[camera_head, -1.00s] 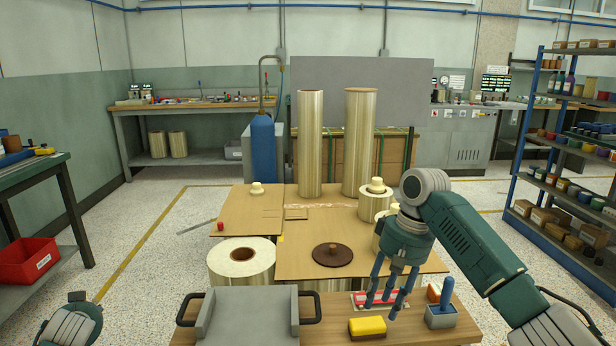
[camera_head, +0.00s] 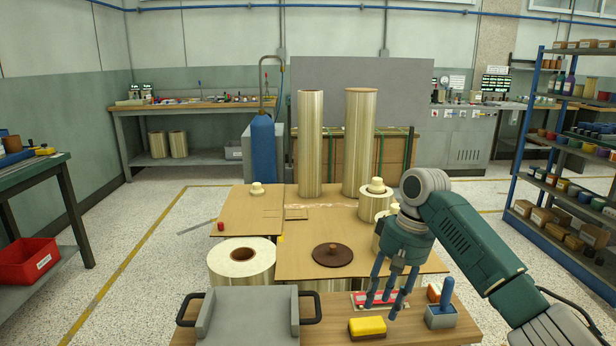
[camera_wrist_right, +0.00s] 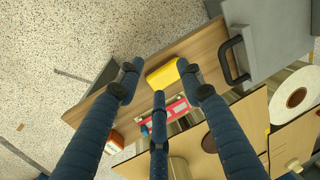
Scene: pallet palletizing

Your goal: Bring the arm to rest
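My right gripper (camera_head: 383,304) hangs over the near wooden table with its three blue fingers pointing down. In the right wrist view the fingers (camera_wrist_right: 156,80) are spread apart, with nothing held between them. A yellow block (camera_head: 367,327) lies on the table just in front of the fingertips in the head view and also shows in the wrist view (camera_wrist_right: 163,75). A red and white item (camera_head: 362,299) lies behind the fingers, partly hidden by them. My left gripper is outside both current views.
A grey tray (camera_head: 249,311) with black handles and a blue-handled tool (camera_head: 441,314) are on the near table. Behind are cardboard sheets (camera_head: 288,262), a dark round disc (camera_head: 332,254), a wrapped roll (camera_head: 242,254) and two tall rolls. Open floor (camera_head: 140,290) lies to the left.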

